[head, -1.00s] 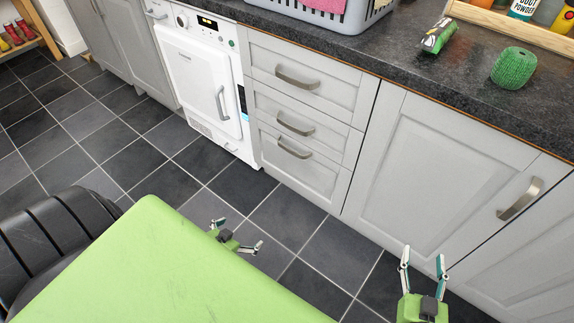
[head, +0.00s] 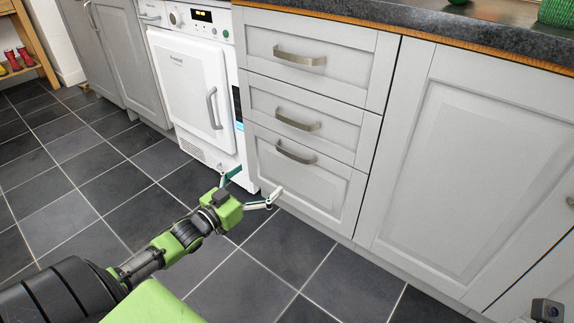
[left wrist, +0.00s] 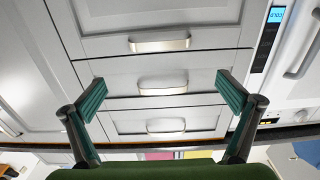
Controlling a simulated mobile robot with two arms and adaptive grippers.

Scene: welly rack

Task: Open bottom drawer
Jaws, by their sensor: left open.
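The bottom drawer (head: 310,185) is the lowest of three grey drawers and is closed, with a metal bar handle (head: 295,152). My left gripper (head: 256,184) is open and empty, low in front of the drawer's left side, its fingers apart from the handle. In the left wrist view, which is upside down, the bottom drawer's handle (left wrist: 160,42) is uppermost, above and between the open fingers (left wrist: 163,90). Only a dark part of my right gripper (head: 547,310) shows at the lower right; its fingers cannot be made out.
The middle drawer (head: 312,122) and top drawer (head: 318,58) are closed. A white dryer (head: 187,80) stands left of the drawers, a grey cupboard door (head: 470,165) right. Tiled floor (head: 265,275) is clear in front.

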